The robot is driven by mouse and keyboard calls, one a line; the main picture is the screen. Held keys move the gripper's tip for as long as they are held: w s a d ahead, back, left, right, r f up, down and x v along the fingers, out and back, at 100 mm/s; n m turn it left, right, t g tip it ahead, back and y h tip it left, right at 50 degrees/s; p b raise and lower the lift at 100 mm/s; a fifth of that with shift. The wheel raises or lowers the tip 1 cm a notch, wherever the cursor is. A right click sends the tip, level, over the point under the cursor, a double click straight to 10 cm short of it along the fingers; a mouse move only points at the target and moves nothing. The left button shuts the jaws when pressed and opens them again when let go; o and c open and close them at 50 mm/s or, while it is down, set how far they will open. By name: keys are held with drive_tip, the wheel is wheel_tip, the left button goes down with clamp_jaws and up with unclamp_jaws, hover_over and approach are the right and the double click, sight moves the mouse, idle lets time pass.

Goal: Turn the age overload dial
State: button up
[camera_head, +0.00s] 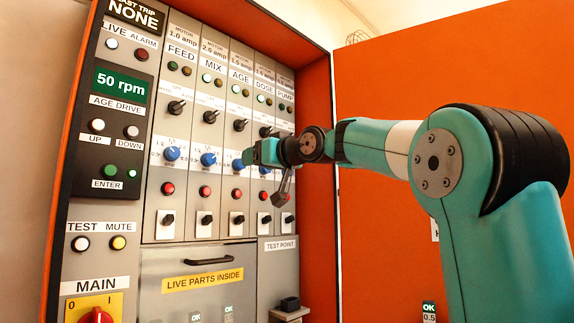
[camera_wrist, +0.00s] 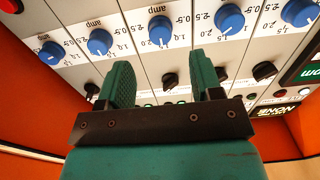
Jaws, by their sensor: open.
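The AGE column's blue overload dial (camera_head: 237,164) is on the panel, third from the left in the row of blue dials. My gripper (camera_head: 247,157) is close to it and partly covers it in the head view. In the wrist view, which shows the panel upside down, the AGE dial (camera_wrist: 161,30) lies beyond the fingertips, about centred between them. My gripper (camera_wrist: 163,76) is open and empty there, with its two green fingers apart. The dial looks clear of the fingers in the wrist view.
Neighbouring blue dials for MIX (camera_head: 208,159) and DOSE (camera_head: 265,170) flank it closely. Black switches (camera_head: 240,125) sit above the dials and red buttons (camera_head: 205,192) below. The orange cabinet wall (camera_head: 317,105) rises at the right.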

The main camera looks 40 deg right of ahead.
drive_tip(key=s+b, duration=0.2)
drive_tip(key=s, duration=0.8)
drive_tip(key=shift+s+d, duration=0.2)
drive_tip(key=shift+s, duration=0.1)
drive_tip(key=a+f+n+g+y, duration=0.1)
drive_tip(key=a+f+g+y, duration=0.3)
drive_tip(key=a+f, duration=0.7)
drive_tip(key=a+f+n+g+y, duration=0.1)
drive_tip(key=a+f+g, duration=0.55)
drive_tip(key=f, duration=0.95)
drive_tip(key=s+a+f+n+g, duration=0.2)
drive_tip(key=s+a+f+g, duration=0.1)
drive_tip(key=s+f, duration=0.6)
drive_tip(key=s+a+f+n+g+h, duration=0.1)
drive_tip(key=s+a+f+g, duration=0.3)
drive_tip(key=s+f, duration=0.5)
drive_tip(key=shift+s+a+f+n, duration=0.35)
drive_tip(key=shift+s+a+n, duration=0.35)
drive_tip(key=shift+a, duration=0.55)
